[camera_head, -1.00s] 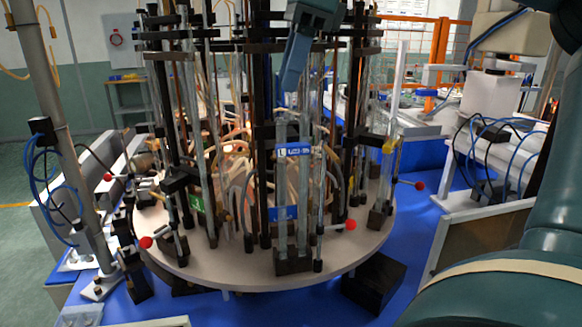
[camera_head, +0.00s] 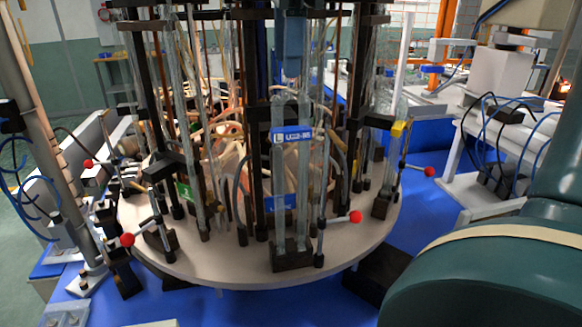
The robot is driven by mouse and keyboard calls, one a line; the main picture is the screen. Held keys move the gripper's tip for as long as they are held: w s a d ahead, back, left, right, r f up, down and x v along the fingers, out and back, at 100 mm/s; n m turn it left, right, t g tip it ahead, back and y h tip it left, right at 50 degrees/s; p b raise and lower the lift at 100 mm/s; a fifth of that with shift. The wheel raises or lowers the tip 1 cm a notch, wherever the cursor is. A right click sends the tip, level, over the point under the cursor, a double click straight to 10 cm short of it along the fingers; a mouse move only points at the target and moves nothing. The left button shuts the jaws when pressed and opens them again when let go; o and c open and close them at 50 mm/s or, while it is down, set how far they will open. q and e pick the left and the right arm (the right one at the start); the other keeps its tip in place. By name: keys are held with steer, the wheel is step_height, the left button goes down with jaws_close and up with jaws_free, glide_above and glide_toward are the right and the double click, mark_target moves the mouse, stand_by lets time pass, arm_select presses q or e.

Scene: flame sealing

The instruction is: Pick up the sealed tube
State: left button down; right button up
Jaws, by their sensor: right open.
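A pair of clear glass tubes (camera_head: 304,205) stands upright at the front of the round rack, in a dark block (camera_head: 292,258). A blue and white label (camera_head: 298,134) crosses them near their upper part. I cannot tell which tube is the sealed one. My right gripper (camera_head: 294,70) comes down from the top edge, blue-grey, just above the tubes' upper ends in the picture. It is open, with nothing visible in it. Its upper part is cut off and contact with the glass cannot be made out. My left gripper is not in view.
The round pale rack plate (camera_head: 225,268) carries several dark posts, glass tubes and red-knobbed levers, with one red knob (camera_head: 355,217) just right of the tubes. A grey pole (camera_head: 50,160) stands at left. White equipment (camera_head: 497,75) stands at right.

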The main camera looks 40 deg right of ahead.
mark_target(287, 91)
step_height(287, 91, down, 4)
steer(key=shift+d+f, duration=0.1)
steer(key=shift+f, duration=0.1)
steer(key=shift+w+f, duration=0.15)
steer(key=shift+f, duration=0.3)
jaws_close()
